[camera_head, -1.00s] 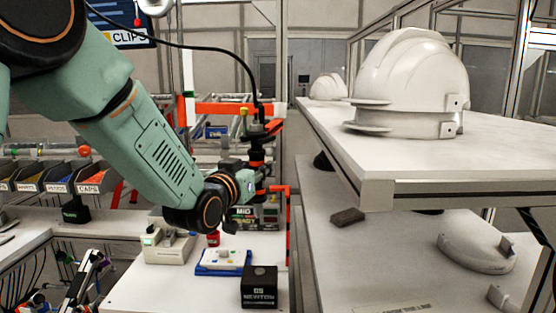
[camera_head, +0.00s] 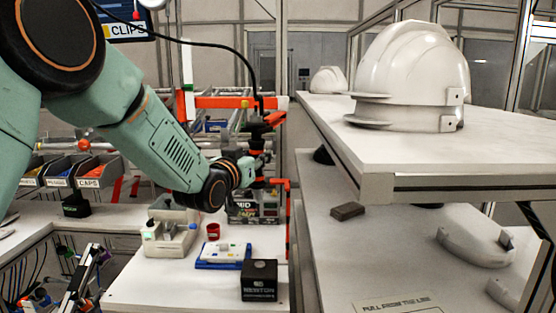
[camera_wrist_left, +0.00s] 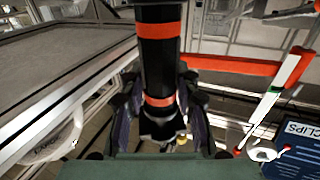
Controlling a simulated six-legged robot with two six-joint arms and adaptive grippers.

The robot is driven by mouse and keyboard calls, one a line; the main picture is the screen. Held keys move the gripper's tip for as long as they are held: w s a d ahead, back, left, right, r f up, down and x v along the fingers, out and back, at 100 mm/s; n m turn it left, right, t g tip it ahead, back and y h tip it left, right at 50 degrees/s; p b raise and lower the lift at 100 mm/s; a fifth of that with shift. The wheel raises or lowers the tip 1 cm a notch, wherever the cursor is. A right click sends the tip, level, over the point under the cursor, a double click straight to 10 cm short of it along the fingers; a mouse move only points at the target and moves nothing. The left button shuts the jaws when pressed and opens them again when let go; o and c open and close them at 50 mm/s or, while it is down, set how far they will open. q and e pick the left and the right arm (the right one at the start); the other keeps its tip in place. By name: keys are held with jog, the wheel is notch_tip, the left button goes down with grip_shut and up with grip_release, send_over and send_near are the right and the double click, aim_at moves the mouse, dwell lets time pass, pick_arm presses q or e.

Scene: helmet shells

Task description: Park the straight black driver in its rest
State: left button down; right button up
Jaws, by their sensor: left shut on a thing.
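The straight black driver (camera_head: 257,145) with orange bands is upright at the end of my left arm, with a black cable rising from its top. My left gripper (camera_head: 262,162) is shut around its body above the far part of the white bench. In the left wrist view the driver (camera_wrist_left: 160,60) runs down the middle between the dark fingers of my left gripper (camera_wrist_left: 161,112). Its lower end is partly hidden by the wrist. I cannot tell which fixture is the driver's rest. My right gripper is not in view.
A red-orange post (camera_head: 288,215) stands close to the driver at the bench's right edge. A black box (camera_head: 259,281), a blue-and-white tray (camera_head: 223,256), a red cup (camera_head: 213,231) and a pale device (camera_head: 168,234) occupy the bench. A shelf (camera_head: 420,150) with white helmet shells (camera_head: 412,75) stands at right.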

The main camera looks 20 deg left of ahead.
pick_arm(q)
jog(key=shift+r, duration=0.1)
jog(key=w+d, duration=0.3)
jog(key=w, duration=0.2)
jog(key=shift+w+d, duration=0.15)
jog(key=shift+d, duration=0.2)
dwell(0.4)
jog(key=c, duration=0.9)
grip_release()
jog(key=shift+c, duration=0.2)
jog(key=shift+o, duration=0.4)
jog(key=shift+f, duration=0.2)
jog(key=o, duration=0.7)
jog(key=shift+r, duration=0.15)
jog(key=shift+o, duration=0.2)
